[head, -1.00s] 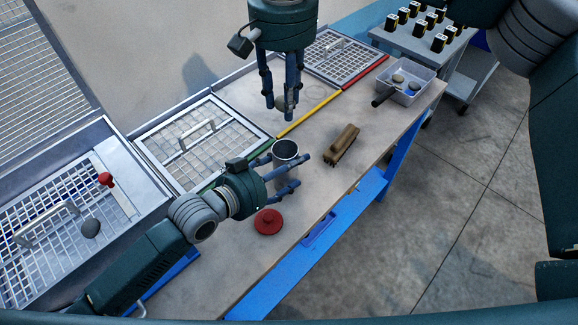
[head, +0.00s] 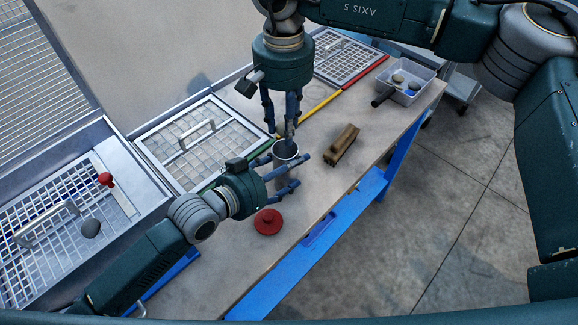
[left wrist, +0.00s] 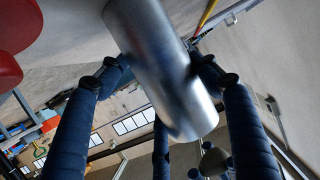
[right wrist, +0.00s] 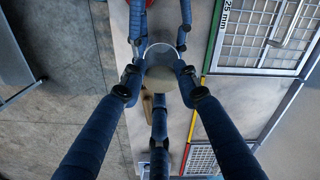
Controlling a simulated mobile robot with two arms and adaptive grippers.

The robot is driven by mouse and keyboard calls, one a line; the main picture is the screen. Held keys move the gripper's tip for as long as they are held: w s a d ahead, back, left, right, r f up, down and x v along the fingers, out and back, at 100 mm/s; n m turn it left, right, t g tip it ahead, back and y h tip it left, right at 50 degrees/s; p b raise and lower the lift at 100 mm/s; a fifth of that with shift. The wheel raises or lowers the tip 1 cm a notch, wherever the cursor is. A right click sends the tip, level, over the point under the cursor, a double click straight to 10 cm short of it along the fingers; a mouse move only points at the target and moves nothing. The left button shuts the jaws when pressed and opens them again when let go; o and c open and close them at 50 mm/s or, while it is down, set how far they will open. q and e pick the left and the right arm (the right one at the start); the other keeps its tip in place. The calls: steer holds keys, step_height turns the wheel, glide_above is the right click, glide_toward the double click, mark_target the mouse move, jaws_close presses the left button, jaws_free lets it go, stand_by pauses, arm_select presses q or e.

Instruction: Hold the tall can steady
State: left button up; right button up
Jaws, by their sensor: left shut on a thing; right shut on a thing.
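The tall can (head: 284,171) is a grey metal cylinder, open at the top, standing on the bench. My left gripper (head: 280,178) is shut around its side. In the left wrist view the can (left wrist: 160,65) lies between the fingers. My right gripper (head: 281,137) is right above the can's mouth, fingers down, shut on a rounded grey stone (right wrist: 166,85). In the head view the fingers and the can's rim largely hide the stone. I cannot tell whether it touches the can.
A red lid (head: 268,222) lies in front of the can and a brown brush (head: 342,143) to its right. Mesh sieve frames (head: 190,113) line the back. A dark stone (head: 90,228) lies on the left sieve. A clear bin (head: 423,82) stands at the far right.

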steer(key=shift+f, duration=1.1)
steer(key=o, duration=1.2)
steer(key=shift+o, duration=0.2)
step_height(320, 180, up, 12)
arm_select(q)
steer(key=o, duration=2)
